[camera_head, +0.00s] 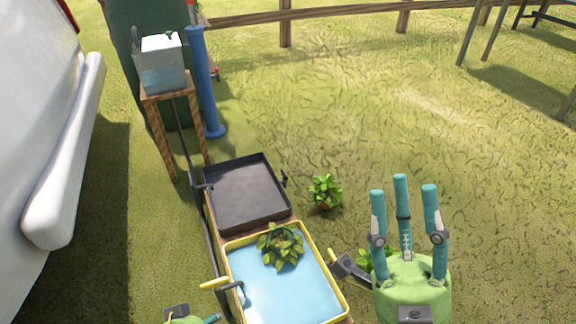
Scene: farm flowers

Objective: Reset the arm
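My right gripper (403,190) is at the lower right, with a green body and three teal fingers. The fingers point up and stand apart, with nothing between them, to the right of the yellow-rimmed tray. Only a small part of my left gripper (208,320) shows at the bottom edge, left of that tray. Its fingers are mostly cut off by the frame.
The yellow-rimmed tray (312,262) has a light blue inside and holds a leafy plant (280,246). A black tray (246,195) is behind it. A potted plant (325,189) stands on the grass. A white vehicle (40,130) is left. Open grass lies right.

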